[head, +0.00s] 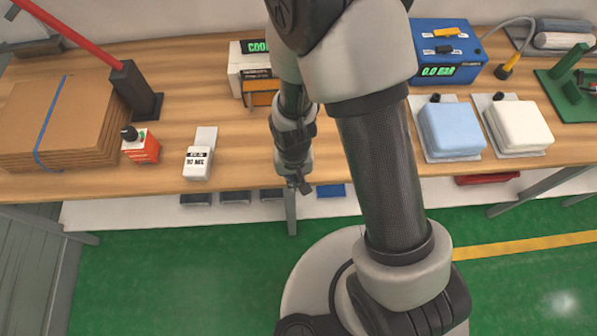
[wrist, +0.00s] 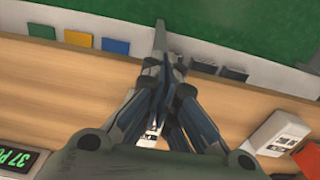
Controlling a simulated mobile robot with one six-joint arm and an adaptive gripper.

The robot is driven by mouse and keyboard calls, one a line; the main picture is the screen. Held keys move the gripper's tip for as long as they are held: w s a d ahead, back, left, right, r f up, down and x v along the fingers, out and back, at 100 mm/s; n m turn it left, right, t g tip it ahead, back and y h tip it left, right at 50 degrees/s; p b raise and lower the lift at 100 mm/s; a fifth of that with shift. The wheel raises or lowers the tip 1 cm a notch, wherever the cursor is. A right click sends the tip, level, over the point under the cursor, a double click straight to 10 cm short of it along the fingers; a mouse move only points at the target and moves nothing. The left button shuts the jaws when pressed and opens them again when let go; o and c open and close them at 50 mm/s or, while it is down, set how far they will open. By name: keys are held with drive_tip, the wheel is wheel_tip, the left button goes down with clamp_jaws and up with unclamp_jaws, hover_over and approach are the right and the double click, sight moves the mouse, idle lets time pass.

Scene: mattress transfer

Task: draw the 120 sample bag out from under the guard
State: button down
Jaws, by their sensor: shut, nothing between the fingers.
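My gripper (head: 301,185) points down at the table's front edge, left of centre in the head view. In the wrist view its fingers (wrist: 162,66) are together and empty. A small white labelled thing (wrist: 151,139) lies on the table behind the fingers in the wrist view, partly covered by them. I cannot read its label, so I cannot tell if it is the 120 sample bag. An orange-brown part (head: 262,92) is at the front of a white unit with a green display (head: 248,62). I cannot tell if this is the guard.
A white labelled block (head: 198,163) and a red-orange box (head: 141,149) stand left of my gripper. Cardboard sheets (head: 60,120) are further left. A blue box (head: 447,55) and light-blue (head: 450,130) and white (head: 518,126) pads are right.

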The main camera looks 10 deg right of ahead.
drive_tip(key=w+f, duration=0.1)
drive_tip(key=w+f+b, duration=0.1)
drive_tip(key=f, duration=0.3)
drive_tip(key=shift+w+d+f+b, duration=0.1)
drive_tip(key=shift+w+f+b, duration=0.15)
drive_tip(key=shift+w+b, duration=0.15)
drive_tip(key=shift+w+r, duration=0.1)
drive_tip(key=shift+w, duration=0.5)
drive_tip(key=shift+w+d, duration=0.1)
drive_tip(key=shift+w, duration=1)
drive_tip(key=shift+s, duration=0.1)
